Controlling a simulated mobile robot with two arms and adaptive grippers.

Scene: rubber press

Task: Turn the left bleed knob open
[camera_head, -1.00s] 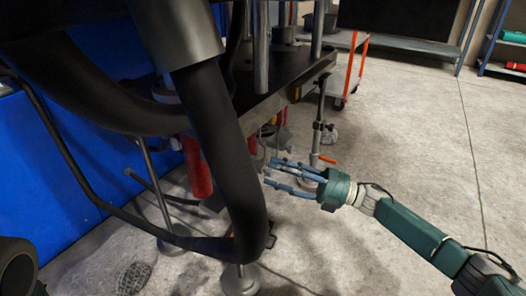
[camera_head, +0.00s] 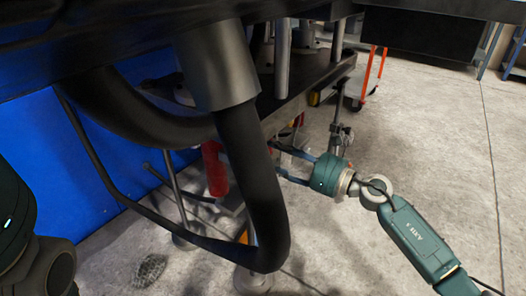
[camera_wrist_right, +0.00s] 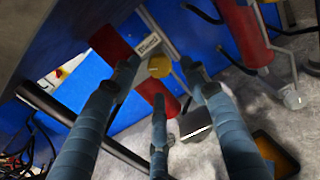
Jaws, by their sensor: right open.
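A small yellow knob (camera_wrist_right: 159,67) shows in the right wrist view, beside a small plate with dark lettering; I cannot read the plate clearly enough to confirm that it is the left bleed knob. My right gripper (camera_wrist_right: 160,78) is open, with its blue fingers spread around the line of sight to the knob. I cannot tell whether they touch it. In the head view my right gripper (camera_head: 281,163) reaches in from the right, under the press bed, and the thick black hose hides part of the fingertip area. My left gripper is out of view; only part of my left arm shows.
A thick black hose (camera_head: 252,185) hangs in front of the fingers. A red cylinder (camera_head: 214,168) stands behind it, under the dark bed (camera_head: 310,85). A metal support leg (camera_head: 340,138) is close above my right gripper. The floor (camera_head: 430,150) at right is open.

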